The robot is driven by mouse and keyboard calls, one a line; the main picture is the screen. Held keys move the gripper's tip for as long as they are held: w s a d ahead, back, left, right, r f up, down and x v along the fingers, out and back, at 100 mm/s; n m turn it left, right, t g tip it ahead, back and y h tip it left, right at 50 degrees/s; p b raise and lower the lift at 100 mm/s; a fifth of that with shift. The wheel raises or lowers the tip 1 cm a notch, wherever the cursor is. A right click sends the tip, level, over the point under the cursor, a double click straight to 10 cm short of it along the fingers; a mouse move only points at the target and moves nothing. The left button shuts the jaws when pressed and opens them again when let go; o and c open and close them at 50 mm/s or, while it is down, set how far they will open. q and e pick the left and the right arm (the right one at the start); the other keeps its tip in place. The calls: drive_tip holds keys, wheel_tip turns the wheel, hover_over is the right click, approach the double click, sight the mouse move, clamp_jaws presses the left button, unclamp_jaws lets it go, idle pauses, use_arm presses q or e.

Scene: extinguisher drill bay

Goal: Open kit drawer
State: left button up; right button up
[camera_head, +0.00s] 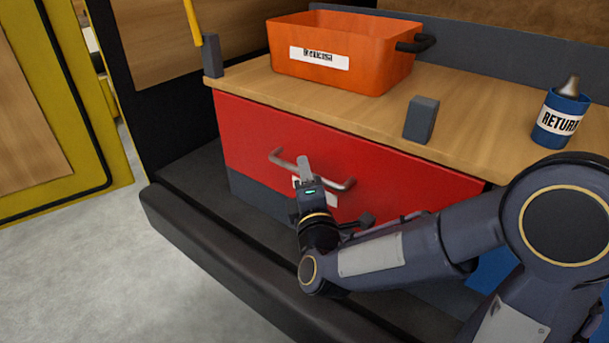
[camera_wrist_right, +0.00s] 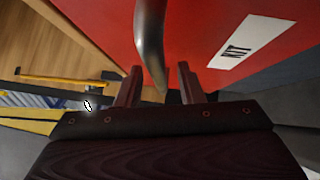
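The red kit drawer (camera_head: 400,172) sits under the wooden worktop in the head view and looks shut. Its grey bar handle (camera_head: 340,184) runs across the front. My right gripper (camera_head: 305,170) is at the middle of the handle and hides part of it and most of the white label. In the right wrist view the handle (camera_wrist_right: 150,45) reaches down between the two fingers of my right gripper (camera_wrist_right: 160,88). The fingers stand apart, with gaps visible beside the bar. The label reading KIT (camera_wrist_right: 238,42) is on the red front there. My left gripper is not in view.
An orange bin (camera_head: 345,75) and a blue RETURN holder (camera_head: 560,125) with a metal-topped item stand on the worktop (camera_head: 460,110). Small grey blocks (camera_head: 421,119) stand near its front edge. A dark ledge (camera_head: 215,245) runs below the drawer. Grey floor is clear at left.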

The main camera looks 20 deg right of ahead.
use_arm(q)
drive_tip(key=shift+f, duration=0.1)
use_arm(e)
drive_tip(key=shift+w+d, duration=0.1)
drive_tip(key=shift+w, duration=0.35)
clamp_jaws()
